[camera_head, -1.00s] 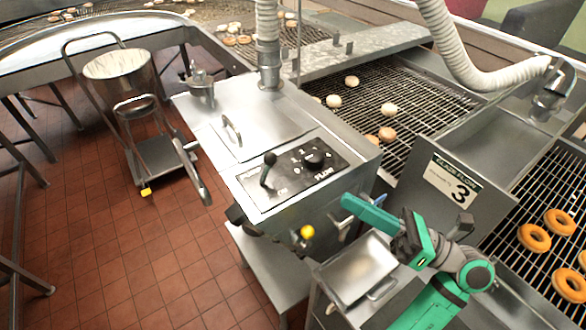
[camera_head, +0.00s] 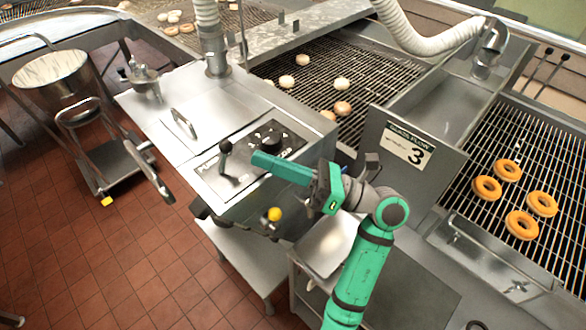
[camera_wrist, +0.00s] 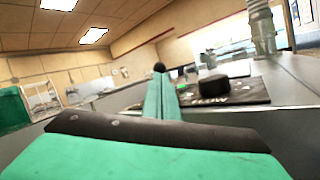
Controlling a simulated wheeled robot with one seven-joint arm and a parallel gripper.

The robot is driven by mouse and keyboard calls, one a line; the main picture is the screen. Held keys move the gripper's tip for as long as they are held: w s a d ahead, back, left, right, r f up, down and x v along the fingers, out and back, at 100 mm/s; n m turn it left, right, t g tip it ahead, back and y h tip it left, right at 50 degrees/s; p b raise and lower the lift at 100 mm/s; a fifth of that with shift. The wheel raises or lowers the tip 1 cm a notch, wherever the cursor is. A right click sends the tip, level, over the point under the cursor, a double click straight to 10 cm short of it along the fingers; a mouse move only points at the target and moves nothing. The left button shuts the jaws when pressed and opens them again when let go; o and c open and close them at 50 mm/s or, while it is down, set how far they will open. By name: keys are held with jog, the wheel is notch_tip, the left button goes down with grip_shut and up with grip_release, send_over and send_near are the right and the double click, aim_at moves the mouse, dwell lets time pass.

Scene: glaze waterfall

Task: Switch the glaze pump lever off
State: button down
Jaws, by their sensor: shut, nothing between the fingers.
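The pump lever (camera_head: 223,159) is a thin stalk with a black ball on top. It stands on the left part of the black control panel (camera_head: 205,168) on the steel glaze machine. A round black dial (camera_head: 272,143) sits on the panel's right part. My gripper (camera_head: 258,158) is shut and empty, its green fingers pointing left at the lever over the panel. A small gap shows between fingertips and lever. In the wrist view the lever's ball (camera_wrist: 159,68) shows just beyond the fingertips (camera_wrist: 162,82); its stalk is hidden. The dial (camera_wrist: 214,85) is right of the fingers.
A raised handle (camera_head: 183,123) stands on the machine's lid. A yellow knob (camera_head: 274,214) sticks out at its front. A steel plate numbered 3 (camera_head: 405,150) and a rack of doughnuts (camera_head: 487,188) are to the right. A trolley with a bowl (camera_head: 55,80) stands left on the tiled floor.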

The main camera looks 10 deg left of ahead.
aim_at(223, 158)
jog(key=shift+x, duration=1.85)
